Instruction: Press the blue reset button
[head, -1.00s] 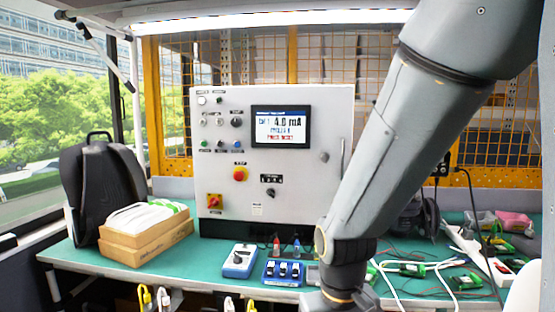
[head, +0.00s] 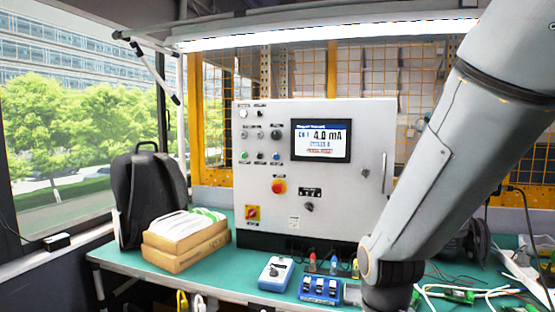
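A light grey control cabinet (head: 360,215) stands on the green bench near the middle of the head view. The small blue button (head: 277,157) is on the upper left of its front panel, at the right end of a row with a green button (head: 244,155). Nothing covers the blue button. My arm comes down at the right, in front of the cabinet's lower right corner. My gripper is out of the picture.
Cardboard boxes (head: 185,245) and a black backpack (head: 150,195) stand left. A blue meter (head: 275,274) and cables lie in front.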

